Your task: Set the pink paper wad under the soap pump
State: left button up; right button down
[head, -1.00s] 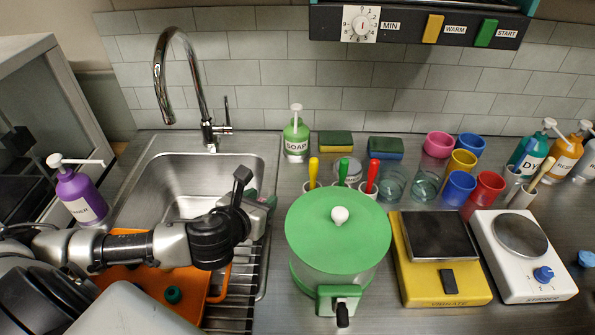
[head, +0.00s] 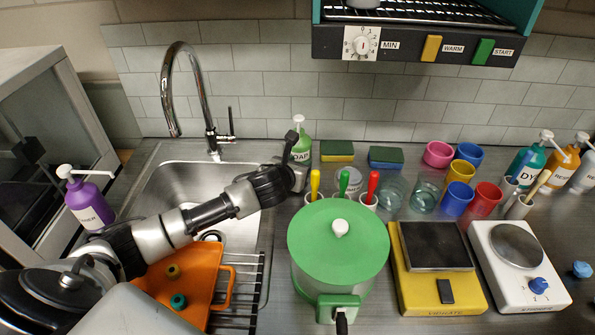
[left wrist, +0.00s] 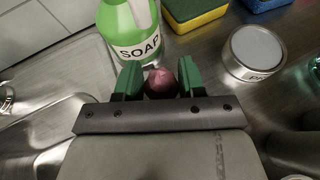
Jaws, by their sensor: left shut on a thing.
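The soap pump is a green bottle labelled SOAP (left wrist: 128,30) with a white pump head (head: 298,119). It stands behind the sink's right rim, partly hidden by my arm in the head view. My left gripper (left wrist: 160,82) is shut on the pink paper wad (left wrist: 161,84), which sits between its green fingers. In the left wrist view the wad is just in front of the bottle's base. I cannot tell whether it touches the counter. In the head view the left gripper (head: 297,172) is by the bottle and the wad is hidden. My right gripper is not in view.
Two sponges (head: 337,150) lie right of the bottle. A small lidded tin (left wrist: 256,52) stands right of the gripper. Cups with colored-handled tools (head: 343,188) and a green-lidded pot (head: 338,245) are in front. The sink (head: 185,185) with its faucet (head: 186,95) is left.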

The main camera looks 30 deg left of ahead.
pick_arm(q)
jog(key=shift+f, duration=1.1)
jog(key=o, duration=0.9)
jog(key=shift+f, duration=0.1)
jog(key=v, duration=1.2)
jog(key=shift+s+a, duration=0.1)
